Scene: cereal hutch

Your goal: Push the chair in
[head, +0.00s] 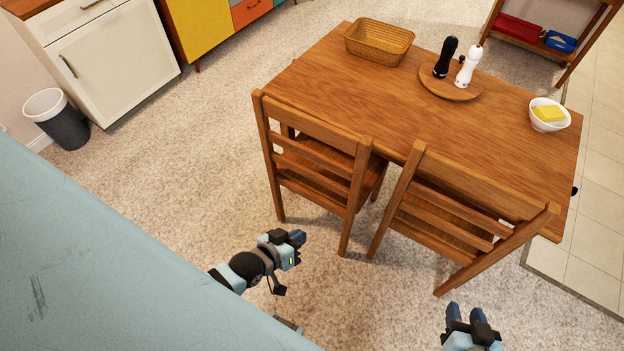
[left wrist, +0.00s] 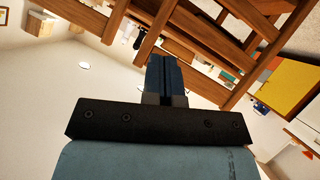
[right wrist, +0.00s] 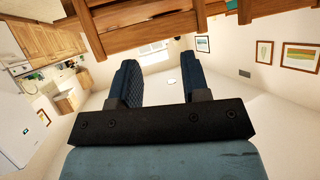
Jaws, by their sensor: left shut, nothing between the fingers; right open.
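Two wooden slatted-back chairs stand at the near side of the wooden table (head: 440,125). The left chair (head: 310,165) is partly under the table, its back outside the edge. The right chair (head: 455,215) stands beside it, turned at an angle, its back near the table edge. My left gripper (head: 298,238) is shut and empty, in front of the left chair and apart from it in the head view; its closed fingers also show in the left wrist view (left wrist: 164,75). My right gripper (head: 468,312) is open and empty, in front of the right chair; the right wrist view shows its spread fingers (right wrist: 160,82).
On the table are a wicker basket (head: 379,42), a round board (head: 450,88) with dark and white mills, and a bowl (head: 549,115) with something yellow. A bin (head: 58,120) and white cabinet (head: 115,60) stand at left. Carpet left of the chairs is clear.

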